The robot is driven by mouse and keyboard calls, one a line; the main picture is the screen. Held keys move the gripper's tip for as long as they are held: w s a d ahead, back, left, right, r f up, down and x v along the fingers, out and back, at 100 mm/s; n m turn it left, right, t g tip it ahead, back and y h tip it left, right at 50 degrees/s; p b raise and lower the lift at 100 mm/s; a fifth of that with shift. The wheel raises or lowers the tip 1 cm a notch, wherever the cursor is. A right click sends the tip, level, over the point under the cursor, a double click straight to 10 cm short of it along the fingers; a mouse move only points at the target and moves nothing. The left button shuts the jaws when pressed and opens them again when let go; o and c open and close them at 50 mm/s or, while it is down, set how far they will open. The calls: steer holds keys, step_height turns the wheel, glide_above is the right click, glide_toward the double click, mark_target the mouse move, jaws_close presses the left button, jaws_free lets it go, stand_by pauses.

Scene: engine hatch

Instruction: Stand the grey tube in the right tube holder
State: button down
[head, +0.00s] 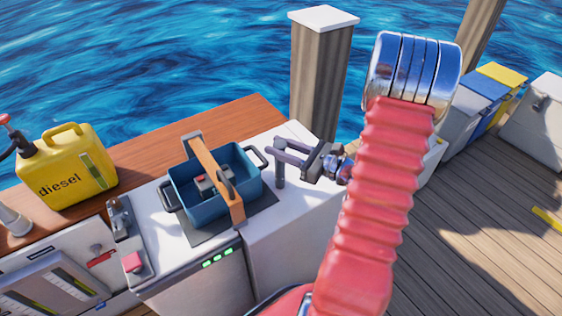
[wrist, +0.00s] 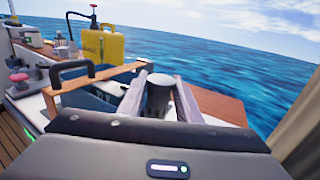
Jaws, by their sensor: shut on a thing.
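My gripper (head: 284,149) is shut on the grey tube (head: 280,173), which hangs roughly upright between the fingers, over or beside the white counter top. I cannot tell whether its lower end touches anything. A blue open box (head: 252,182) with a wooden handle (head: 222,178) stands left of my gripper. Small grey and red parts (head: 208,182) lie inside it. I cannot make out the right tube holder in either view.
A yellow diesel can (head: 66,165) stands on the wooden ledge (head: 165,145) at the left. A lever panel (head: 122,225) is left of the box. The white counter (head: 290,218) has bare room right of the box. A post (head: 322,80) rises behind.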

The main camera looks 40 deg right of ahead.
steer(key=shift+r, duration=0.1)
steer(key=shift+r, duration=4.95)
steer(key=w+d+m+h, duration=0.1)
steer(key=d+m+h, duration=0.1)
steer(key=d, duration=0.5)
steer(key=w+d+m+h, duration=0.2)
steer(key=d+m+h, duration=0.1)
steer(key=d+h, duration=0.2)
steer(key=w+d+m+t+h, duration=0.1)
steer(key=d+h, duration=0.3)
steer(key=d, duration=0.6)
steer(key=shift+w+m, duration=0.55)
steer(key=shift+m, duration=0.15)
steer(key=shift+r, duration=0.1)
